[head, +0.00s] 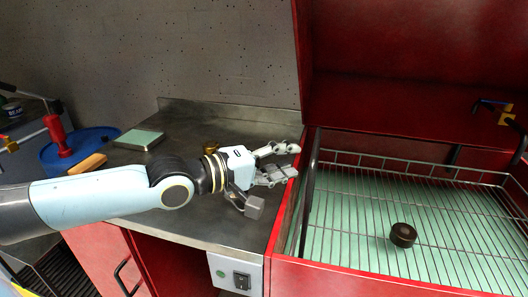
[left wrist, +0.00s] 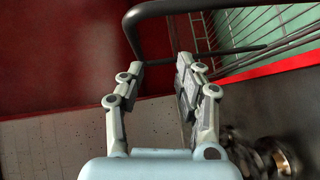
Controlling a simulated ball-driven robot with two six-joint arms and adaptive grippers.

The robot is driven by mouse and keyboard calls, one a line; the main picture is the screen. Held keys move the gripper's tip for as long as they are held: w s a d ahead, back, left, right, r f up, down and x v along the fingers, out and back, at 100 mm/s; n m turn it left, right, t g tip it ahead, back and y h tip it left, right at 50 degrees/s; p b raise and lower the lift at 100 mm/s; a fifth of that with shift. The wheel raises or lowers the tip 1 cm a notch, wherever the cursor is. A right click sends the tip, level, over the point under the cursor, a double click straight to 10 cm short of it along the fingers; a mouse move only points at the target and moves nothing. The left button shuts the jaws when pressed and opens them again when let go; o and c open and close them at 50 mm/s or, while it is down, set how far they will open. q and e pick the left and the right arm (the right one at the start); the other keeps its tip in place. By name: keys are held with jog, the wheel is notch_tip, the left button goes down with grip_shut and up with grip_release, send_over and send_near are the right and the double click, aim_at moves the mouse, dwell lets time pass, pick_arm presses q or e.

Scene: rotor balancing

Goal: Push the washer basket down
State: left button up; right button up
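The washer basket (head: 415,162) is a wire basket inside the red parts washer at the right, above a pale green bottom. Its wires also show in the left wrist view (left wrist: 268,22). A dark round part (head: 403,235) sits on the basket's wires. A dark bar (head: 309,185) runs along the basket's left side. My left gripper (head: 291,160) is at the washer's left edge, beside this bar. In the left wrist view its fingers (left wrist: 160,75) are apart with nothing held, and a black bent bar (left wrist: 160,56) passes at the fingertips; contact is unclear. My right gripper is not seen.
The red lid (head: 420,60) stands open behind the basket. A grey metal bench (head: 190,215) lies left of the washer, with a blue round container (head: 95,138), a red tool and a flat scale-like plate (head: 138,139). A switch box (head: 236,275) is on the front.

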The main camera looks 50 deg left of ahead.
pick_arm(q)
jog(key=p+v, duration=0.3)
jog(key=v, duration=0.1)
jog(key=shift+s+r, duration=0.1)
jog(key=shift+s, duration=0.15)
dwell(0.8)
